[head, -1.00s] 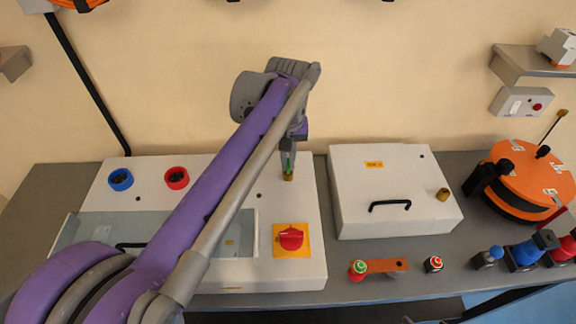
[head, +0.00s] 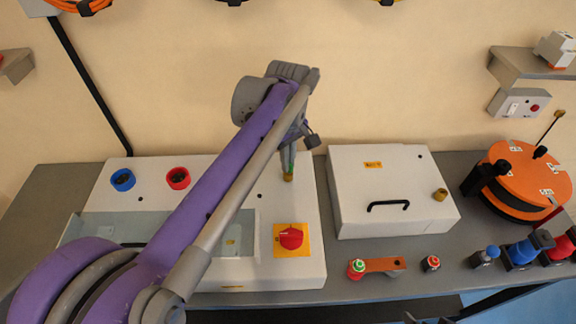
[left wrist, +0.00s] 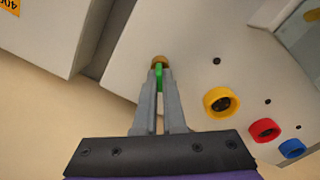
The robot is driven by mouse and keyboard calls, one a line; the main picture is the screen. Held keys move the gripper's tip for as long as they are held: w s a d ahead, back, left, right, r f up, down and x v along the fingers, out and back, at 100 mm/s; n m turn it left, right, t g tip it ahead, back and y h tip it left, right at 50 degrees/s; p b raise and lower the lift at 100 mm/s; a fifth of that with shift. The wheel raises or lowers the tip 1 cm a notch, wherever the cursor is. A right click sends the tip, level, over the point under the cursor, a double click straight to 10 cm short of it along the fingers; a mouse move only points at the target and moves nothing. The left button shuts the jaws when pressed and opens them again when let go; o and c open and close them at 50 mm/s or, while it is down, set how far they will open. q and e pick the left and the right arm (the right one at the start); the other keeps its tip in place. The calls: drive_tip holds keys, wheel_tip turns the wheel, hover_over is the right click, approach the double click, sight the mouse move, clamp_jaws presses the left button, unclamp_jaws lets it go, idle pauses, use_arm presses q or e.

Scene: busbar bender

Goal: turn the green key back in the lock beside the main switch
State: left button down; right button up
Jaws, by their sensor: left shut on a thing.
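The green key (left wrist: 158,76) stands in a brass lock (left wrist: 158,60) on the white bender panel. My left gripper (left wrist: 160,80) is shut on the key, its fingers on either side of it. In the head view the left gripper (head: 289,163) points down onto the brass lock (head: 288,178). The key is mostly hidden there by the fingers. The main switch, a red rotary knob (head: 291,238) on a yellow plate, is in front of the lock on the same panel. My right gripper is not in view.
Blue (head: 123,180) and red (head: 178,178) ring sockets sit on the panel. A yellow socket (left wrist: 221,102) shows in the left wrist view. A closed white box (head: 390,192) with a black handle stands right of the panel. An orange round device (head: 525,180) stands farther right.

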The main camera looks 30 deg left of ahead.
use_arm(q)
drive_tip(key=n, duration=0.3)
drive_tip(key=shift+n, duration=0.4)
drive_tip(key=shift+n+p, duration=0.35)
drive_tip(key=shift+n, duration=0.65)
drive_tip(key=n, duration=0.3)
drive_tip(key=shift+n, duration=0.4)
drive_tip(key=shift+n+p, duration=0.3)
drive_tip(key=shift+n, duration=0.6)
drive_tip(key=c, duration=0.9)
unclamp_jaws()
